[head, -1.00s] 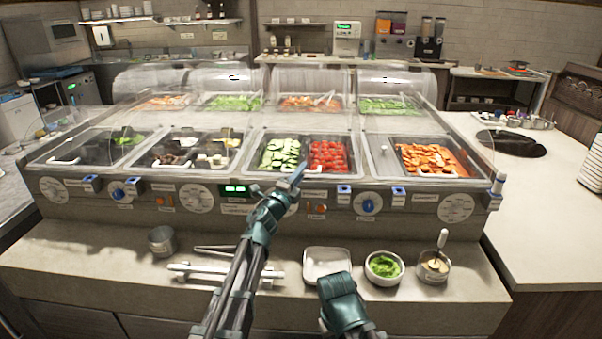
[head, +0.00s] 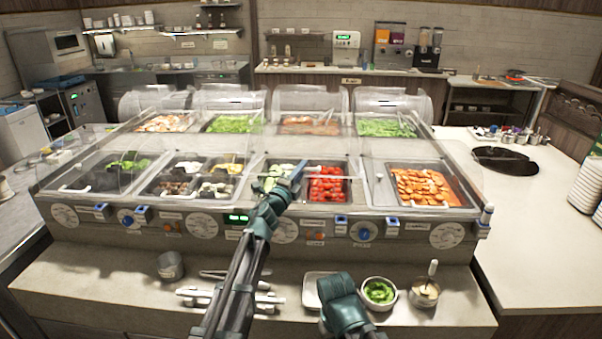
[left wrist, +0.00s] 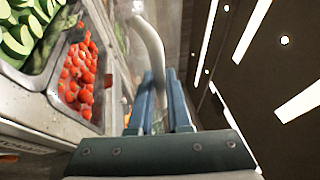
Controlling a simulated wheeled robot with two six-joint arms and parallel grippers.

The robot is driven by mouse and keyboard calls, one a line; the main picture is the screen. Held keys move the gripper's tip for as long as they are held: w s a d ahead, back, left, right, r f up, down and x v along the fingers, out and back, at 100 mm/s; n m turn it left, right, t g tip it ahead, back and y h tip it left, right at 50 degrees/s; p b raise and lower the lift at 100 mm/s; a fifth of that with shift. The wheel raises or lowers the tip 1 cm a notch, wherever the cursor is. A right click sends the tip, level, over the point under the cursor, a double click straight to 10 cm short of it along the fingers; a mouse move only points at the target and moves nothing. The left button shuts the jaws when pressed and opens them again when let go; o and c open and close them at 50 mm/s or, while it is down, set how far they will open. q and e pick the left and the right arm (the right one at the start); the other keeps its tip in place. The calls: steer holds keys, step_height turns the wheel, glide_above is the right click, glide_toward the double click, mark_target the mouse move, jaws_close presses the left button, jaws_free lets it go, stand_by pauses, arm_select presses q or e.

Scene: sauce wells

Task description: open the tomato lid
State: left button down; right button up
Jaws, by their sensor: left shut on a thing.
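The tomatoes (head: 328,184) lie in a front well beside sliced cucumber. They also show at the left of the left wrist view (left wrist: 80,72). My left gripper (head: 297,176) is in front of and over this well, at the border between cucumber and tomatoes. In the left wrist view its blue fingers (left wrist: 160,85) are shut on a pale curved handle (left wrist: 148,42). The lid on that handle is clear, and its outline is hard to make out. My right gripper (head: 343,308) hangs low over the front counter, and its fingertips are hidden.
A white tray (head: 311,291), a bowl of green food (head: 379,291) and a sauce cup (head: 424,292) stand near my right gripper. A metal cup (head: 170,266) and pale tongs (head: 205,297) are to the left. Carrots (head: 422,187) fill the right well.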

arm_select(q)
steer(key=w+r+p, duration=0.2)
steer(key=r+p, duration=0.1)
steer(key=w+r+p, duration=0.1)
steer(key=r+p, duration=0.2)
steer(key=r, duration=0.1)
steer(key=w+r+p, duration=0.2)
steer(key=r+p, duration=0.1)
steer(key=shift+w+r, duration=0.3)
steer(key=shift+r, duration=0.05)
steer(key=shift+w+r+p, duration=0.4)
steer(key=shift+w+r, duration=0.05)
steer(key=c, duration=1.2)
jaws_free()
steer(key=shift+f, duration=0.1)
steer(key=shift+o, duration=0.2)
steer(key=shift+s, duration=0.1)
